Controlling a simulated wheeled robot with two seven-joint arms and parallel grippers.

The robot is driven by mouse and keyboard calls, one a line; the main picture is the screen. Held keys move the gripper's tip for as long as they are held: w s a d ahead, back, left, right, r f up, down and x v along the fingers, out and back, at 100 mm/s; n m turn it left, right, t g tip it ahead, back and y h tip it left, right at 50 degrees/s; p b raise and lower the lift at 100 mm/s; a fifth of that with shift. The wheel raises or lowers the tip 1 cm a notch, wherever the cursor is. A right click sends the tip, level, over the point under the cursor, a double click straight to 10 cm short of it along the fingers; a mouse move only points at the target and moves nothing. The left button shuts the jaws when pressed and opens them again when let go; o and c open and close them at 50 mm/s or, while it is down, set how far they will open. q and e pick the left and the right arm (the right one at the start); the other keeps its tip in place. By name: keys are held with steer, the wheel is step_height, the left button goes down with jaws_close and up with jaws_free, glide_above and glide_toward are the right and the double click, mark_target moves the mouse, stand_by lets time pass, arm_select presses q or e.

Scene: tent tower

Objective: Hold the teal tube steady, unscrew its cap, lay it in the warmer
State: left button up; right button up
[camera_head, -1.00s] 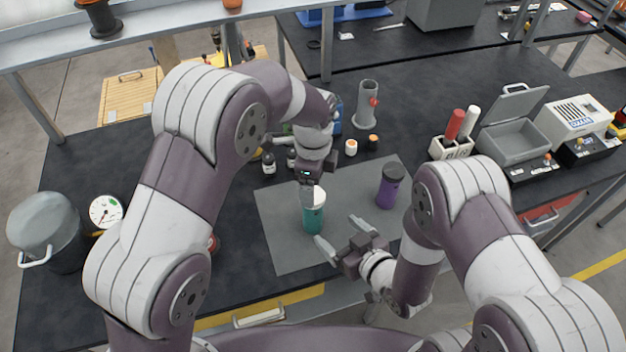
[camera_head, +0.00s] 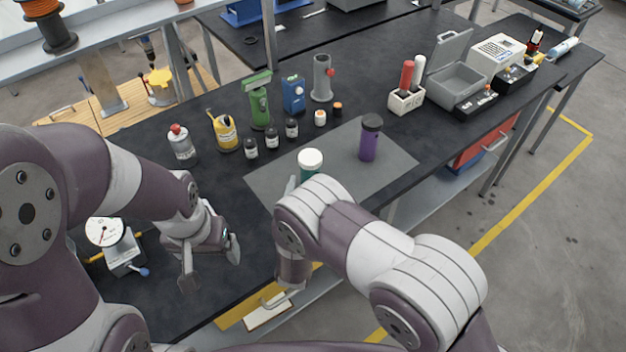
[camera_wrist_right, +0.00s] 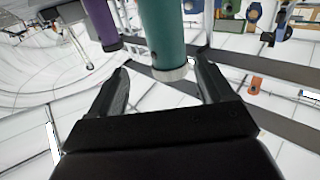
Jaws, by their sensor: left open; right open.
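The teal tube (camera_head: 309,175) stands upright on the grey mat with its white cap (camera_head: 310,158) on top. My right arm hides its lower part in the head view. In the right wrist view the teal tube (camera_wrist_right: 165,38) and its pale cap end (camera_wrist_right: 170,73) show between the open fingers of my right gripper (camera_wrist_right: 162,70); I cannot tell if they touch. My left gripper (camera_head: 211,262) is open and empty, left of the mat and apart from the tube. A grey box with a raised lid (camera_head: 457,92), probably the warmer, stands at the right.
A purple tube (camera_head: 369,142) with a dark cap stands on the grey mat (camera_head: 400,160), right of the teal one. Several small bottles, a green device (camera_head: 258,105) and a blue device (camera_head: 293,95) stand behind. A white holder (camera_head: 405,101) is near the box. A gauge (camera_head: 108,235) sits at left.

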mark_target(308, 173)
steer(key=shift+w+d, duration=0.15)
steer(key=shift+w, duration=1)
steer(key=shift+w+a+p, duration=0.2)
steer(key=shift+w+p, duration=0.3)
steer(key=shift+w, duration=0.1)
steer(key=shift+w+a+p, duration=0.2)
steer(key=shift+w+p, duration=0.25)
steer(key=shift+w, duration=0.15)
steer(key=shift+w+d+f, duration=0.15)
steer(key=shift+w, duration=0.45)
steer(key=shift+w+d+f, duration=0.1)
steer(key=shift+w, duration=0.5)
steer(key=shift+w+d+f, duration=0.1)
steer(key=shift+w, duration=0.1)
steer(key=shift+s, duration=0.25)
steer(key=c, duration=1.1)
steer(key=shift+w, duration=0.1)
